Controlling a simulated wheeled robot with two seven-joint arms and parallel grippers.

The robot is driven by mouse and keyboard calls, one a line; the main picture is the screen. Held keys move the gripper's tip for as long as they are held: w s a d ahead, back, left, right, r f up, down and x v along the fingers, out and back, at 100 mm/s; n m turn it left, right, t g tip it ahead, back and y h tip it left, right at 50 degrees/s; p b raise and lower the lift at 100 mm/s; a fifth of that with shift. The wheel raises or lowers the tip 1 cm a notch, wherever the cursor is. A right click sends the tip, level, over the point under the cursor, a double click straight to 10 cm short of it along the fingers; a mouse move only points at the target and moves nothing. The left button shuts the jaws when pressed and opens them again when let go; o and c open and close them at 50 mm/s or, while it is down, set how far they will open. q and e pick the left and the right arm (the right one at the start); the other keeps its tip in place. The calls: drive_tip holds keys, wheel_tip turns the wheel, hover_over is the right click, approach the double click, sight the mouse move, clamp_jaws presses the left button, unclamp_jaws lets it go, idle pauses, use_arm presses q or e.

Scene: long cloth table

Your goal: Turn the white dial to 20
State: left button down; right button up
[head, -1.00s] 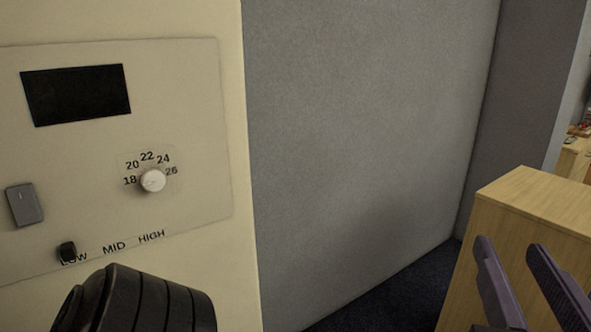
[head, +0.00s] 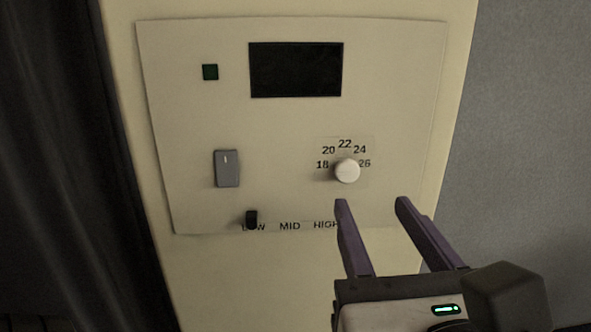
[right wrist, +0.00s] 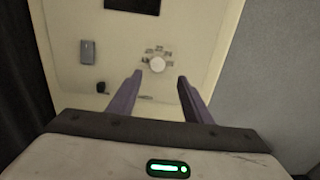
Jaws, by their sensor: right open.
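The round white dial (head: 347,170) is on the right part of a cream control panel (head: 190,120), under the numbers 18, 20, 22, 24 and 26. Its pointer mark is too small to read. My right gripper (head: 370,202) is open and empty, below and slightly right of the dial in the head view, not touching it. In the right wrist view the dial (right wrist: 157,65) appears between and beyond the two purple fingers (right wrist: 158,76). My left gripper is not in view.
A dark curtain-like surface (head: 60,150) is at left, a grey wall (head: 530,130) at right.

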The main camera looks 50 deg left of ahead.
sight(349, 172)
drive_tip(key=p+x, duration=0.1)
drive_tip(key=x, duration=0.3)
drive_tip(key=p+x, duration=0.1)
drive_tip(key=x, duration=0.4)
drive_tip(key=shift+s+a+r, duration=0.1)
drive_tip(key=shift+s+a, duration=0.1)
drive_tip(key=shift+s, duration=0.05)
drive_tip(key=shift+w+a+p, duration=0.4)
drive_tip(key=shift+w+a, duration=0.1)
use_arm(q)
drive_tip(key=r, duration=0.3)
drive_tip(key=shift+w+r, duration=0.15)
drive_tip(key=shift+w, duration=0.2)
use_arm(e)
drive_tip(key=shift+c, duration=0.4)
